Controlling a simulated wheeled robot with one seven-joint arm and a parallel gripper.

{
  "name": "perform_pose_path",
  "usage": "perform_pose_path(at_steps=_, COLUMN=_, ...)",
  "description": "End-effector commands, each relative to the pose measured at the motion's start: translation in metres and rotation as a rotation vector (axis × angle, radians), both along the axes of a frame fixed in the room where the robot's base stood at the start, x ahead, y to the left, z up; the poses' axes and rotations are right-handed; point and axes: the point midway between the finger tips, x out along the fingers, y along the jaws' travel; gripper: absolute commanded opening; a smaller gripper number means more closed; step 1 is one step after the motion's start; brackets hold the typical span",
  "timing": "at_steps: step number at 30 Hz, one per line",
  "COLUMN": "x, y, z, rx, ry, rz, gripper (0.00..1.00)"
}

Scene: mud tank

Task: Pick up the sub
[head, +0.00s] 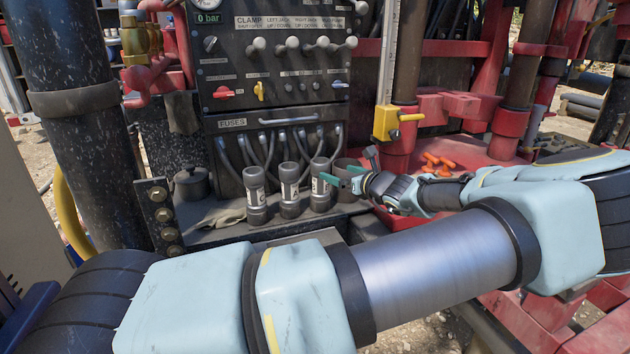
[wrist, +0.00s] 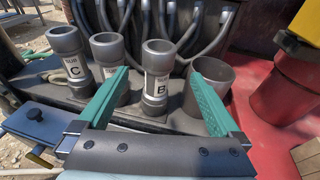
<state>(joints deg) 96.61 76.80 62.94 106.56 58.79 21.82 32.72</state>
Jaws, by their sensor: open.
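Three grey tube-shaped subs with white labels stand upright in a row. In the wrist view the left sub (wrist: 70,60) is marked C, the middle sub (wrist: 108,60) has its label partly covered by my left finger, and the right sub (wrist: 156,75) is marked B. In the head view they are the left sub (head: 256,195), the middle sub (head: 289,190) and the right sub (head: 320,186). My gripper (wrist: 160,76) is open and empty, its green fingers framing sub B in the picture. Its fingertips (head: 341,175) also show in the head view; I cannot tell the exact distance.
A wider plain grey cup (wrist: 208,84) stands right of sub B, partly behind my right finger. The fuse panel (head: 280,150) with hanging cables is close behind. A dark lidded pot (head: 191,183) and a cloth (head: 222,215) lie left. A red tray (head: 400,220) is right.

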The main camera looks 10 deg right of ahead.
Motion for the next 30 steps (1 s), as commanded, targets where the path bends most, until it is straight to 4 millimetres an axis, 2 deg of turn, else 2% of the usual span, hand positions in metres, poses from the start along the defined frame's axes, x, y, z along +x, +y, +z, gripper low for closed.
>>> perform_pose_path(at_steps=6, x=0.032, y=0.012, z=-0.005, rx=0.003, ry=0.0, rz=0.003, gripper=1.0)
perform_pose_path(at_steps=14, x=0.051, y=0.019, z=-0.01, rx=0.0, ry=0.001, rz=0.002, gripper=1.0)
perform_pose_path(at_steps=22, x=0.086, y=0.032, z=-0.016, rx=0.0, ry=0.001, rz=0.003, gripper=1.0)
perform_pose_path(at_steps=30, x=0.096, y=0.035, z=-0.021, rx=-0.002, ry=0.001, rz=0.002, gripper=1.0)
